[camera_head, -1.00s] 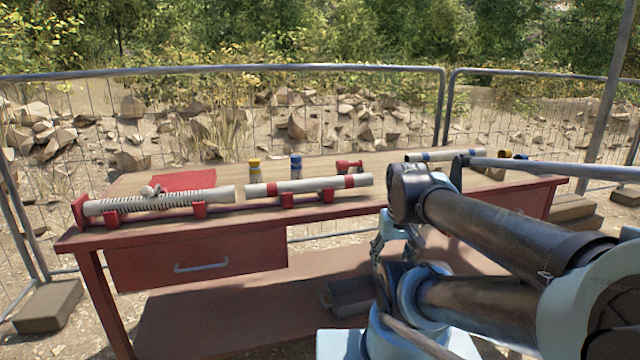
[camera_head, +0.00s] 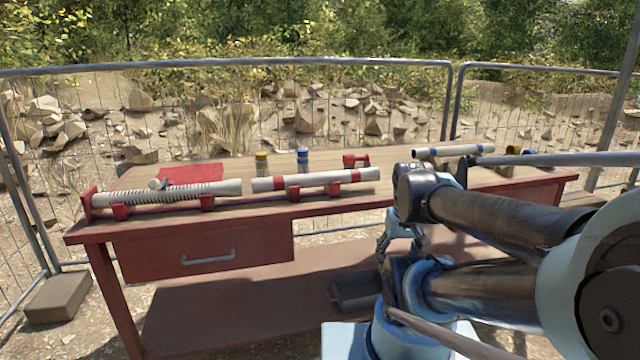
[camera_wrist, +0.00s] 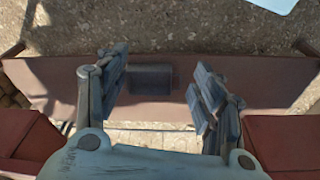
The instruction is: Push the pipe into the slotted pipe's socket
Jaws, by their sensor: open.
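The pale slotted pipe (camera_head: 180,191) lies on red supports at the table's left, its wide socket end facing right. The pale pipe with red bands (camera_head: 315,181) lies on red supports just right of it, roughly in line. A small gap shows between the pipe's left end and the socket. My gripper (camera_head: 400,236) is low in front of the table's front edge, right of both pipes and touching neither. In the wrist view my gripper (camera_wrist: 160,95) is open and empty, its fingers wide apart above the lower shelf. Neither pipe shows there.
The red table (camera_head: 340,215) has a drawer (camera_head: 205,255) at left and a lower shelf (camera_wrist: 60,85) bearing a dark box (camera_wrist: 151,78). A blue-banded pipe (camera_head: 453,151) lies at right. Yellow (camera_head: 261,164) and blue (camera_head: 303,160) capped items stand behind the pipes. A fence runs behind.

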